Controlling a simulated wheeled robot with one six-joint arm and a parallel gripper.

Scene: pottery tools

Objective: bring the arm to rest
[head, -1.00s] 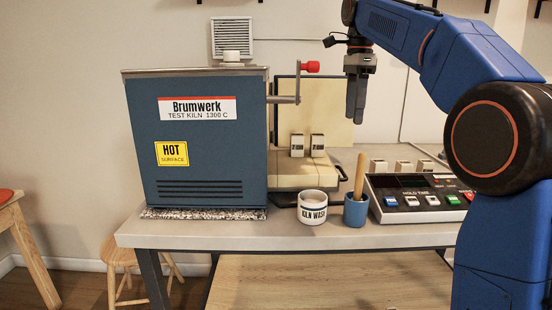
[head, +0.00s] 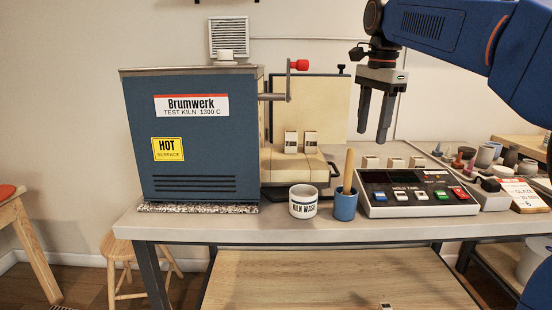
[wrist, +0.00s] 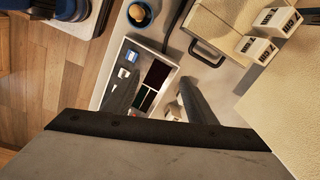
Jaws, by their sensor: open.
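My gripper (head: 375,138) hangs with its fingers down above the back of the control box (head: 418,194). Its two dark fingers are apart with nothing between them. My blue arm reaches in from the upper right. In the wrist view the control box (wrist: 152,76) lies below, partly covered by the fingers. The blue kiln (head: 205,135) stands at the left, with its crank and red knob (head: 299,65). Its cream door part stands open at the right, with two small white blocks (head: 300,141) on the ledge.
A kiln wash cup (head: 303,202) and a blue cup (head: 345,206) with a wooden handle stand near the table's front edge. Several small blocks (head: 395,162) sit behind the control box. Pots and tools (head: 485,155) crowd the right. The air around the gripper looks clear.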

